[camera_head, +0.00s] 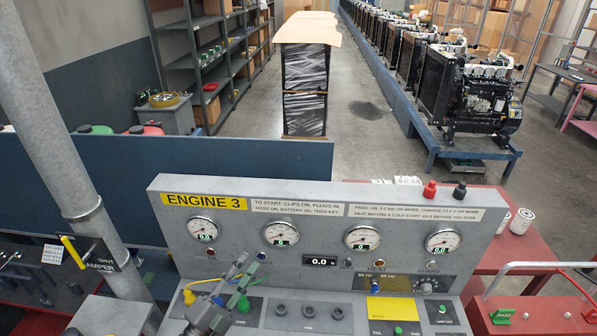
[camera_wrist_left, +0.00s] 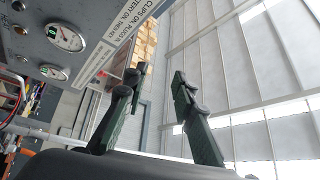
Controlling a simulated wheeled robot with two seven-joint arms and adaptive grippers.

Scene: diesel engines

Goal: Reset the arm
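My left gripper (camera_head: 246,265) is at the lower left of the head view, in front of the grey engine test panel (camera_head: 330,205) labelled ENGINE 3. In the left wrist view the left gripper (camera_wrist_left: 155,78) shows two dark green fingers spread apart with nothing between them. The panel face, tilted with its gauges, shows at the left of that view (camera_wrist_left: 90,35). My right gripper is in neither view.
A pipe (camera_head: 60,130) with a yellow-handled damper (camera_head: 73,252) stands at left. A red table (camera_head: 535,245) stands at right.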

